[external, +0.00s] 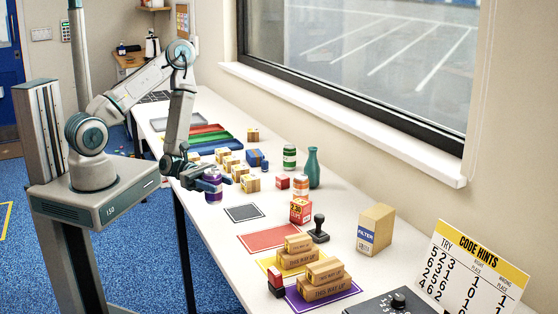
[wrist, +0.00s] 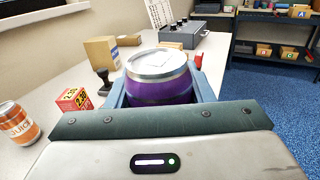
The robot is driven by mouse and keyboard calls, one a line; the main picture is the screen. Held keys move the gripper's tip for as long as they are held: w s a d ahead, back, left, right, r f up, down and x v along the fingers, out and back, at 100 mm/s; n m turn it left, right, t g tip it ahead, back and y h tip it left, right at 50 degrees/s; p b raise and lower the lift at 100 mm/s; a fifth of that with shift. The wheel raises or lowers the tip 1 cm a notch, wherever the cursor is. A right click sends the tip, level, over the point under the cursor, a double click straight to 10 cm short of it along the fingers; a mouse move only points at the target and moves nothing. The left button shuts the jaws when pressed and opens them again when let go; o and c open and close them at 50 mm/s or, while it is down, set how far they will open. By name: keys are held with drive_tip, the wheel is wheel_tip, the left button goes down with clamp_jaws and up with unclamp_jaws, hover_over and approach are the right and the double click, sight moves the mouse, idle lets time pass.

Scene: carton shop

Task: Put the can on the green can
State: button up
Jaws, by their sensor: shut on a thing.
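A purple can (external: 212,188) with a silver lid is held upright between the fingers of my gripper (external: 204,180), near the left edge of the table. The purple can also fills the middle of the wrist view (wrist: 162,80), with a gripper finger on each side of it. I cannot tell whether its base touches the table. The green can (external: 289,157) has a white band and stands upright farther back, near the window side, beside a teal bottle. The green can does not show in the wrist view.
An orange juice can (external: 300,185), a red price box (external: 300,211) and a teal bottle (external: 313,168) stand right of my gripper. Several small cartons (external: 222,156) and a blue box (external: 254,158) lie behind it. A dark mat (external: 243,213) lies in front, bare.

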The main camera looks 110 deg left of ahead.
drive_tip(key=shift+s+d+r, duration=0.1)
drive_tip(key=shift+d+r, duration=0.2)
drive_tip(key=shift+d, duration=0.2)
drive_tip(key=w+a+f+n+y+b, duration=0.1)
drive_tip(key=w+a+f+y+b, duration=0.15)
drive_tip(key=a, duration=0.55)
drive_tip(key=w+a+f+n+t+y+b, duration=0.1)
drive_tip(key=w+a+n+b, duration=0.2)
drive_tip(key=a, duration=0.5)
drive_tip(key=w+a+f+y+b, duration=0.2)
drive_tip(key=w+a+b, duration=0.15)
drive_tip(key=a, duration=0.45)
drive_tip(key=w+a+r+n+g+y+b, duration=0.1)
drive_tip(key=a+r+n+y+b, duration=0.25)
drive_tip(key=a+r, duration=0.6)
drive_tip(key=a+r+n+g+y+b, duration=0.15)
drive_tip(key=a+r+y+b, duration=0.35)
drive_tip(key=a, duration=0.7)
drive_tip(key=shift+t, duration=0.25)
drive_tip(key=shift+s+a+f+p, duration=0.7)
drive_tip(key=shift+a+f+p, duration=0.3)
drive_tip(key=shift+a+f, duration=0.75)
drive_tip(key=shift+s+a+f+p, duration=0.75)
drive_tip(key=shift+a+f+p, duration=0.2)
drive_tip(key=shift+a+f, duration=0.85)
drive_tip(key=shift+s+a+f+p, duration=0.7)
drive_tip(key=shift+a+f+p, duration=0.3)
drive_tip(key=shift+a+f, duration=0.75)
drive_tip(key=shift+a+r, duration=0.15)
drive_tip(key=shift+a, duration=0.15)
